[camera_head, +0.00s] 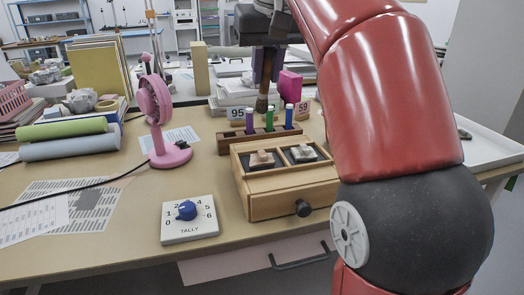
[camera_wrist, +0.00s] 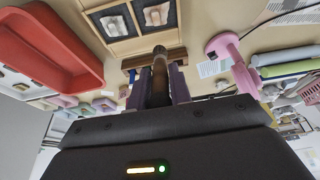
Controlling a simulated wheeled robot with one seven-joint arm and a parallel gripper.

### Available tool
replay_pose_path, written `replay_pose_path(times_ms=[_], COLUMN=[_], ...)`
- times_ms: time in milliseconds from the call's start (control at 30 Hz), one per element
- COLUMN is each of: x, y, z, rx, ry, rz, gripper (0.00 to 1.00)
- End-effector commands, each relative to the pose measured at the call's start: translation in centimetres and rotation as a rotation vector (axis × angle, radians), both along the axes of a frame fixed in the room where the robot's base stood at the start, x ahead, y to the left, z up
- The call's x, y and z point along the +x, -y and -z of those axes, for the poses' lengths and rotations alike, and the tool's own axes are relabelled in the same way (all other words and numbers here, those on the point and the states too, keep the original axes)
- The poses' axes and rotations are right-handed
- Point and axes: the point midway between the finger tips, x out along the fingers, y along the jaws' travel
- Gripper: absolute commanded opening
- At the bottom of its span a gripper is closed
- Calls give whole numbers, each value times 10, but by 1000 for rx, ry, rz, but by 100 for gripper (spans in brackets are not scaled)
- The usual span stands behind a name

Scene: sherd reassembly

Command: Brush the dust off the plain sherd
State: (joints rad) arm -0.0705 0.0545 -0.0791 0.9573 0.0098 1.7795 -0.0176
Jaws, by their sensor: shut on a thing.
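My gripper (camera_head: 266,68) is above the back of the table in the head view. In the wrist view its purple fingers (camera_wrist: 160,85) are shut on a dark brown brush (camera_wrist: 159,75). The brush (camera_head: 263,96) points down behind the rack, apart from the sherds. Two small sherds lie on dark pads in a wooden box: a brownish one (camera_head: 262,159) on the left and a paler grey one (camera_head: 303,153) on the right. Both show at the top of the wrist view. I cannot tell which is plain, or see the dust clearly.
A wooden rack (camera_head: 224,146) with purple, green and blue handles stands behind the wooden box (camera_head: 270,203). A pink fan (camera_head: 160,120) and a tally dial (camera_head: 188,219) are to the left. A red tray (camera_wrist: 92,72) shows in the wrist view. My arm hides the table's right side.

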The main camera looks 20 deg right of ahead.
Motion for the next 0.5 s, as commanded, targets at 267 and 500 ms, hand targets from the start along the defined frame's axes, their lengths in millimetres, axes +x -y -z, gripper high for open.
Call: replay_pose_path(times_ms=[267,500], x=[0,0], y=[0,0], z=[0,6], rx=[0,0], ry=[0,0], rz=[0,0], gripper=[0,0])
